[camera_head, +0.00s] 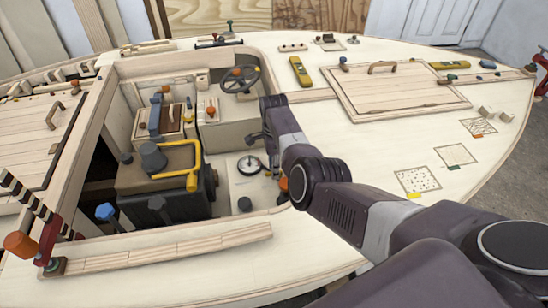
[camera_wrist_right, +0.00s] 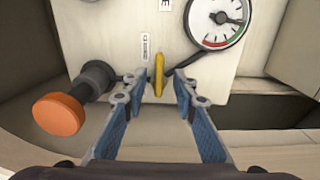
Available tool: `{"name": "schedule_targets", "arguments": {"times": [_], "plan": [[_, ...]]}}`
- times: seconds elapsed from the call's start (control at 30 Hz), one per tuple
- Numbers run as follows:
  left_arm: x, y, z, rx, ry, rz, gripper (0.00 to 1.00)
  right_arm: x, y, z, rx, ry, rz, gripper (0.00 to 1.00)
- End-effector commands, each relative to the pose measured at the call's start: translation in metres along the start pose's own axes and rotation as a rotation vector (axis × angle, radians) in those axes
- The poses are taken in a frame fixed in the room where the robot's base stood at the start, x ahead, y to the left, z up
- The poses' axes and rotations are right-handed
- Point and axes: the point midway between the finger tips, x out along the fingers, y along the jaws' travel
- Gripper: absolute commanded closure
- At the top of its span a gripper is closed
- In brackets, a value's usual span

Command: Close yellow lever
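The yellow lever (camera_wrist_right: 159,74) stands out from a pale panel in the right wrist view, seen nearly edge-on as a narrow upright shape. My right gripper (camera_wrist_right: 157,84) is open, with one blue-padded finger on each side of the lever. Its fingertips are close to the lever, but I cannot tell whether either touches it. In the head view my right gripper (camera_head: 257,138) is small and partly hidden at the end of my arm, by the cockpit opening. I cannot make out the lever there. My left gripper is in neither view.
A round gauge (camera_wrist_right: 218,22) is right of the lever, and an orange knob (camera_wrist_right: 60,114) on a dark stem is left of it. A dark engine block (camera_head: 168,200) with a yellow bent bar (camera_head: 192,165) stands left of my arm. The cockpit rim (camera_head: 165,245) borders the opening.

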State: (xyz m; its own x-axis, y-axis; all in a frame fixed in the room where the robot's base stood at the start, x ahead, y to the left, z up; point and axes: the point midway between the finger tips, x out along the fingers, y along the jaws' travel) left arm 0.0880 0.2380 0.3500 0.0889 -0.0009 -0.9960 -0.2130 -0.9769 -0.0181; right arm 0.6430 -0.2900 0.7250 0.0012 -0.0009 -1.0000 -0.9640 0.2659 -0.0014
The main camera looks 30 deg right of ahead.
Motion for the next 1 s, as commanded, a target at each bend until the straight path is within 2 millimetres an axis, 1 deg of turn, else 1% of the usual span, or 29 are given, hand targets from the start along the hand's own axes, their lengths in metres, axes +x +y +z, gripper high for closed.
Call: {"name": "schedule_targets", "arguments": {"times": [0.17,0.4,0.5,0.6,0.7,0.8,1.0], "plan": [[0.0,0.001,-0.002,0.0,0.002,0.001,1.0,-0.019,0.0,0.001,0.0,-0.001,-0.002,0.74],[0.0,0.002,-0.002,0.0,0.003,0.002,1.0,-0.069,-0.001,0.001,0.0,-0.001,-0.005,0.74],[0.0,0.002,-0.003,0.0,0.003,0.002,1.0,-0.088,-0.001,0.001,0.0,-0.001,-0.004,0.74],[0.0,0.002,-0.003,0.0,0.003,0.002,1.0,-0.102,-0.001,0.001,0.001,-0.001,-0.003,0.74],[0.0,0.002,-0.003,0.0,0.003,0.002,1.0,-0.111,0.0,0.0,0.0,0.0,-0.001,0.74],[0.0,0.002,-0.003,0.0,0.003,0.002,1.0,-0.115,0.0,0.0,0.0,0.0,0.0,0.74],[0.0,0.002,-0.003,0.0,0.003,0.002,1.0,-0.115,0.0,0.0,0.0,0.0,0.0,0.74]]}}
